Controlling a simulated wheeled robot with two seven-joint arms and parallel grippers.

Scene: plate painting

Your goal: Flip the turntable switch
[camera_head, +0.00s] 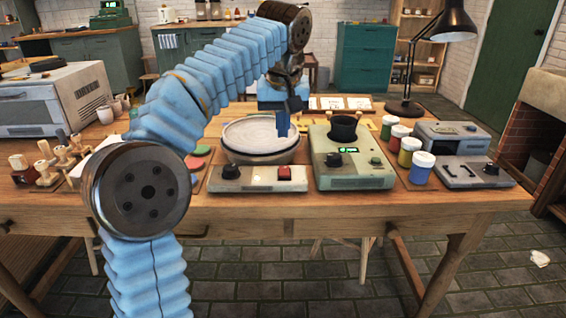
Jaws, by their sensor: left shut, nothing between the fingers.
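The turntable has a round pale grey wheel (245,135) in a wide basin. Its low grey control base (258,181) stands at the table's front, with a black knob (231,172) on the left and a red switch (285,173) on the right. My left arm, in a blue ribbed sleeve, arches over from the left. My left gripper (283,133) points down over the right part of the wheel, behind and above the red switch. It is shut and empty, apart from the switch in the picture. My right gripper is not in view.
Right of the turntable stands a greenish device (352,172) with a black cup and lit display. Paint jars (408,152), a grey box device (473,173) and a black lamp (406,106) are further right. Left are a grey oven (45,102) and small bottles (22,170).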

